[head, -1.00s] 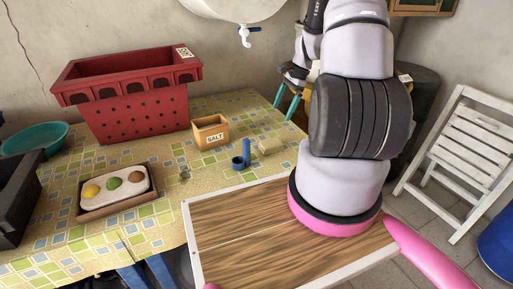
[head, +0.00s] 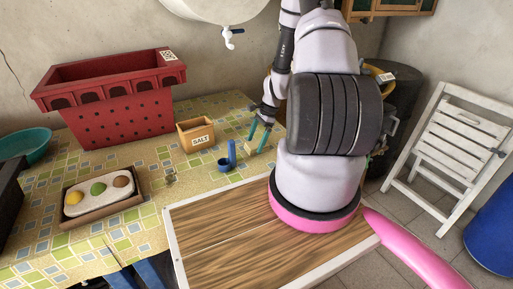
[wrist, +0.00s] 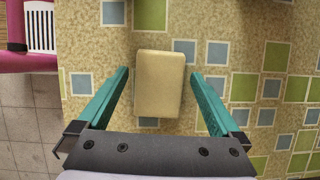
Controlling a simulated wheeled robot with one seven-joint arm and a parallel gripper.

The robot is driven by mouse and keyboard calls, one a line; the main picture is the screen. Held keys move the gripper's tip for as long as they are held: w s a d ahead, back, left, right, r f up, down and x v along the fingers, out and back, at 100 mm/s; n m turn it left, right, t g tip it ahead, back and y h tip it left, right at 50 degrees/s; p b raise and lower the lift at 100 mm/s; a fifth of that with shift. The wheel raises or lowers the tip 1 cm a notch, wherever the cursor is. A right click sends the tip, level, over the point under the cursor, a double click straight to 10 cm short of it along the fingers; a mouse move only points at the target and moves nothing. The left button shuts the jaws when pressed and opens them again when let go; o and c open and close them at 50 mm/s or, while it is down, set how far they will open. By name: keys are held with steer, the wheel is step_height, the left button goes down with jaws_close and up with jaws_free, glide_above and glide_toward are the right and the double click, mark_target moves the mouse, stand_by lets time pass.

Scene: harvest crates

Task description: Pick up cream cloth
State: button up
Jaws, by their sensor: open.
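The cream cloth (wrist: 160,84) is a small folded block lying on the tiled tabletop. In the wrist view it sits centred between the two teal fingers of my gripper (wrist: 160,90), which are open with a gap on each side of it. In the head view the cloth (head: 247,147) lies right of the blue holder, partly hidden by my gripper (head: 258,136). My gripper is over the cloth, with nothing held; I cannot tell the exact height.
A blue holder (head: 229,158) with an upright part stands just left of the cloth. A salt box (head: 197,136) is behind it. A red crate (head: 118,125), a tray (head: 72,213) with coloured rounds and a teal bowl (head: 24,146) are farther left.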

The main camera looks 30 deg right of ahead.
mark_target(255, 144)
steer(key=shift+a+f, duration=0.25)
steer(key=shift+f, duration=0.3)
steer(key=c, duration=1.2)
steer(key=shift+r, duration=0.15)
step_height(255, 144, up, 10)
steer(key=shift+f, duration=0.1)
